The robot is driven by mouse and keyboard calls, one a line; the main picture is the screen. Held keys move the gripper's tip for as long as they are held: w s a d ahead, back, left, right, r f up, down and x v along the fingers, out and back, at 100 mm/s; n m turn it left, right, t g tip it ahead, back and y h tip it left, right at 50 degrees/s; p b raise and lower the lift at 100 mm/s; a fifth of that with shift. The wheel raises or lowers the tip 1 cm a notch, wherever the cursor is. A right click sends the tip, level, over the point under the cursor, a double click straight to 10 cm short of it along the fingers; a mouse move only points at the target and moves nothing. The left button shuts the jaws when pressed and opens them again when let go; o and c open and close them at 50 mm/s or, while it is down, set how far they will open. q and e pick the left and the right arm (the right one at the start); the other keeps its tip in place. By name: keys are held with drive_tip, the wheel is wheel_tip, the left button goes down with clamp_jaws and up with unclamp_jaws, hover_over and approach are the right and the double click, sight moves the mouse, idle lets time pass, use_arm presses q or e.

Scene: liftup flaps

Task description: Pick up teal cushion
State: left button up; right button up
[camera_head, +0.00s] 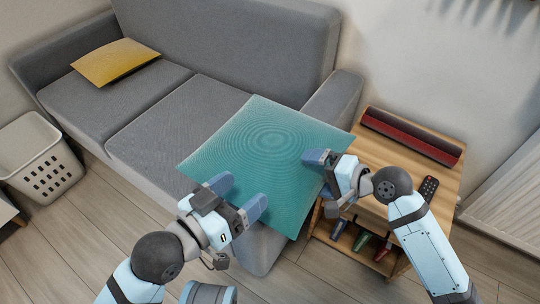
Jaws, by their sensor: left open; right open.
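The teal cushion (262,146) is a large square with concentric ring lines, at the right end of the grey sofa, tilted in the picture. My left gripper (240,195) is at its near left edge, fingers spread, one fingertip overlapping the cushion in view. My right gripper (322,172) is at its right edge, one blue finger over the cushion's surface. Its other finger is partly hidden. Both grippers are open; I cannot tell whether either touches the cushion.
The grey sofa (150,130) holds a yellow cushion (112,61) at its left. A white laundry basket (38,155) stands on the floor at left. A wooden side table (385,155) at right bears a dark red long object (410,137) and a remote (428,189).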

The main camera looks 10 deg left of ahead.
drive_tip(key=shift+x, duration=0.8)
drive_tip(key=c, duration=0.9)
drive_tip(key=shift+r, duration=0.1)
